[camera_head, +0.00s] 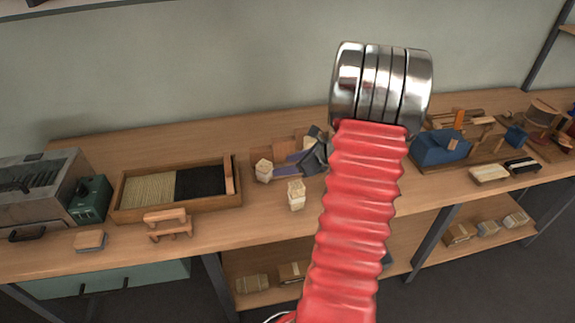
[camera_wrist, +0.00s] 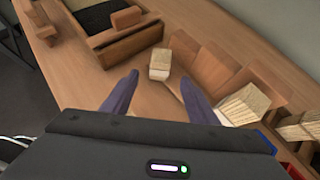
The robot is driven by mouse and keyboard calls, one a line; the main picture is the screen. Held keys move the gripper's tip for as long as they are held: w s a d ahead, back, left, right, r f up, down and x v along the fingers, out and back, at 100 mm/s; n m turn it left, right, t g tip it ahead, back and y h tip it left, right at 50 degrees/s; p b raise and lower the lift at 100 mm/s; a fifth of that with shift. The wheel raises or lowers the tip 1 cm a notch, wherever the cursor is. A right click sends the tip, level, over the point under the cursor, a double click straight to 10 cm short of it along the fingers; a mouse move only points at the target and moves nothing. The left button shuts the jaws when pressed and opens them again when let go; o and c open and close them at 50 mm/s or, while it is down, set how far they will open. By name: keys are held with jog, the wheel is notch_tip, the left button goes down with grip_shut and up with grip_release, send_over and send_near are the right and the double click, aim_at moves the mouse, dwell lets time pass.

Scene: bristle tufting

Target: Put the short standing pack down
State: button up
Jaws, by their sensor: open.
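Two pale packs stand on the bench in the head view: a shorter one (camera_head: 264,170) beside the tray's right end, and a taller one (camera_head: 296,196) nearer the front edge. In the wrist view, one pale standing pack (camera_wrist: 160,64) is just beyond my fingertips, roughly centred between them. I cannot tell for sure which of the two it is. My gripper (camera_wrist: 159,82) is open with nothing between its blue fingers. In the head view my arm covers part of the gripper.
A wooden rack (camera_wrist: 205,62) with slots stands right of the pack, with bundles (camera_wrist: 242,104) at its near end. A bristle tray (camera_head: 205,203) lies to the left. A small wooden stand (camera_head: 170,227) is in front of it. Bare bench lies left of my fingers in the wrist view.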

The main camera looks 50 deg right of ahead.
dwell(0.4)
jog(key=a+r+n+g+y, duration=0.15)
jog(key=a+r+n, duration=0.3)
jog(key=a, duration=0.45)
jog(key=a+r+n+g, duration=0.25)
jog(key=a+n, duration=0.35)
jog(key=a, duration=0.3)
jog(key=a+r+n+g+y, duration=0.1)
jog(key=a+r+n, duration=0.45)
jog(key=a, duration=0.35)
jog(key=s+a+r+n+h, duration=0.2)
jog(key=s+a+n, duration=0.4)
jog(key=n, duration=0.3)
jog(key=s+a+r+n+h, duration=0.2)
jog(key=s+a+n, duration=0.3)
jog(key=s+n, duration=0.3)
jog(key=shift+s+a+r+n, duration=0.4)
jog(key=shift+s+r, duration=0.25)
jog(key=shift+r, duration=0.05)
jog(key=shift+h, duration=0.25)
